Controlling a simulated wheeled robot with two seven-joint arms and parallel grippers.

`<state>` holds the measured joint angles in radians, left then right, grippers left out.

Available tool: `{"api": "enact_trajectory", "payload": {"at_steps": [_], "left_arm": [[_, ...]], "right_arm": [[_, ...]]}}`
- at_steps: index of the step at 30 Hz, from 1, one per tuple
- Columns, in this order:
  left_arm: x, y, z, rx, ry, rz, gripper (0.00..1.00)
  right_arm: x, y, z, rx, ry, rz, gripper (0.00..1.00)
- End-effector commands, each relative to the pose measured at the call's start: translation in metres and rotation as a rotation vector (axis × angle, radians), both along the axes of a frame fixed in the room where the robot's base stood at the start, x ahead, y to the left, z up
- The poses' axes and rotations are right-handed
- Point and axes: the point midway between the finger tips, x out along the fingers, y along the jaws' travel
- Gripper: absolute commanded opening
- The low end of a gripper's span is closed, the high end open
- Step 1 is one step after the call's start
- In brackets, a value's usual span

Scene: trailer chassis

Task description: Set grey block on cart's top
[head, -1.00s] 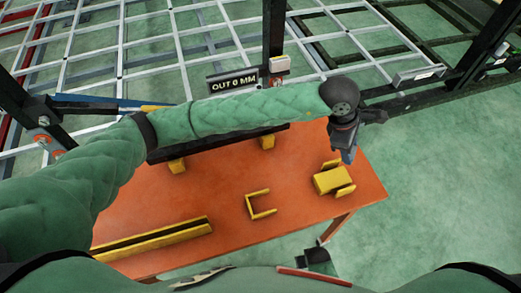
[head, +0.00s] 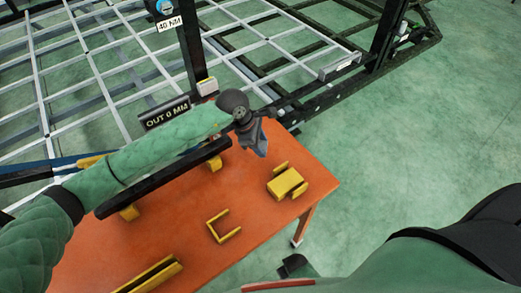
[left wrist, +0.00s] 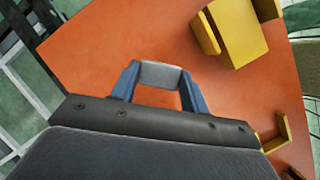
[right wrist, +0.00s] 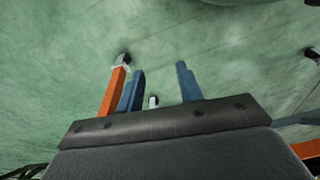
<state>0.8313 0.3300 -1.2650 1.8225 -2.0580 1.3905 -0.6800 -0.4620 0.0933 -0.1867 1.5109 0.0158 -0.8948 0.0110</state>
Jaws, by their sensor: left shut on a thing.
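The orange cart top (head: 180,230) fills the lower left of the head view. My left gripper (head: 260,148) is over its far edge, just beyond a yellow block in a holder. In the left wrist view the blue fingers of my left gripper (left wrist: 158,85) are shut on the grey block (left wrist: 160,75), with orange surface below it. I cannot tell the gap between block and surface. In the head view the block is not clear. In the right wrist view my right gripper (right wrist: 160,88) is open and empty, over green floor beside an orange leg.
On the top stand the yellow block in its holder (head: 287,183), a yellow U-shaped bracket (head: 222,228) and a long yellow channel (head: 150,277). A black bar (head: 165,180) on yellow supports lies along the back. The trailer frame (head: 110,85) is beyond. Bare orange surface lies between these pieces.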

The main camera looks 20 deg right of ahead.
Motion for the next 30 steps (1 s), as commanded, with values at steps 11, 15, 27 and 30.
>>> {"api": "enact_trajectory", "payload": {"at_steps": [11,15,27,30], "left_arm": [[0.0,0.0,-0.039,0.0,0.001,0.0,0.07],[0.0,0.0,-0.039,0.001,-0.001,-0.001,0.07],[0.0,0.0,-0.039,0.001,0.0,0.0,0.68],[0.0,0.0,-0.039,0.001,0.0,0.0,0.68]], "right_arm": [[-0.007,0.013,0.0,0.015,0.005,-0.006,0.36],[-0.006,0.012,0.0,0.013,0.004,-0.005,0.36],[-0.003,-0.005,0.0,-0.004,0.0,0.002,0.36],[-0.003,-0.003,-0.001,-0.004,0.001,0.003,0.36]]}}
